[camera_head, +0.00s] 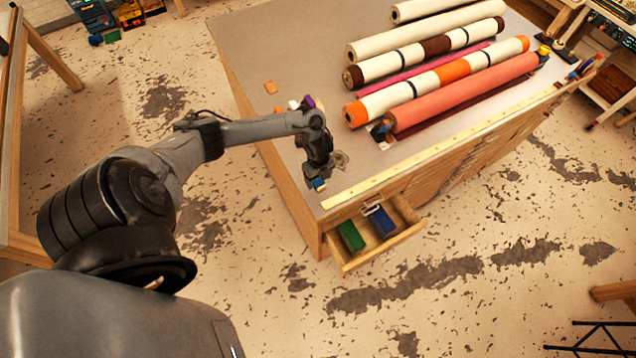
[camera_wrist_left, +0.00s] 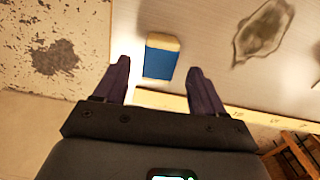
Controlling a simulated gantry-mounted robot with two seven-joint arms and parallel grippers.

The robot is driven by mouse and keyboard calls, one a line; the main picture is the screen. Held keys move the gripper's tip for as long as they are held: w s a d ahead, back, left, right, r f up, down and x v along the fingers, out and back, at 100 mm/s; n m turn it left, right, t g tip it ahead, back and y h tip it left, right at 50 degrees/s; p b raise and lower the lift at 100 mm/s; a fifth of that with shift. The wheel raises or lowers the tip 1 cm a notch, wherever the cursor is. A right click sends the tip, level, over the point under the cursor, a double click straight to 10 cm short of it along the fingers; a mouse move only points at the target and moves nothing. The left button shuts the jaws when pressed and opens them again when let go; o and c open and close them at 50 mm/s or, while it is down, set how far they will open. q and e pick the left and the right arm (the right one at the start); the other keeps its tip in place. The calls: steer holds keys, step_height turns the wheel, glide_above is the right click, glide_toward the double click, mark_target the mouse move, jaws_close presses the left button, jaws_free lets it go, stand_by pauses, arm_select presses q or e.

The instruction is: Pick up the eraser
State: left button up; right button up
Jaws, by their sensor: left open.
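The eraser (camera_wrist_left: 161,57) has a blue sleeve and a cream end. It lies on the grey tabletop near its edge in the left wrist view. In the head view a small blue and pale bit of it (camera_head: 319,185) shows just below my left gripper (camera_head: 317,172). In the left wrist view my left gripper (camera_wrist_left: 158,70) is open, with one dark finger on each side of the eraser's near end. Gaps show on both sides; I cannot tell the height of the fingers above the table. My right gripper is not in view.
A grey-brown crumpled scrap (camera_wrist_left: 264,30) lies right of the eraser. A yellow ruler strip (camera_head: 440,150) runs along the table's front edge. Several rolls (camera_head: 450,95) lie at the back right. An open drawer (camera_head: 375,232) below holds a green and a blue box. An orange piece (camera_head: 270,87) lies farther left.

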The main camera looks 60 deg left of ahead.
mark_target(319, 183)
arm_select(q)
steer(key=shift+d+f, duration=0.1)
steer(key=shift+f, duration=1.6)
steer(key=shift+c, duration=0.3)
steer(key=c, duration=1)
steer(key=shift+r, duration=0.1)
steer(key=shift+r, duration=0.4)
steer(key=r, duration=0.3)
steer(key=shift+d+r, duration=0.25)
steer(key=shift+d, duration=0.05)
steer(key=shift+w+d+r+p, duration=0.2)
steer(key=shift+w+d+r, duration=0.25)
steer(key=shift+d+r, duration=1)
steer(key=shift+w+d+r+p, duration=0.25)
steer(key=shift+w+d+r, duration=0.35)
steer(key=shift+d, duration=1.55)
steer(key=shift+w+d+r+p, duration=0.2)
steer(key=shift+w+d+r, duration=0.1)
steer(key=shift+d+r, duration=1.25)
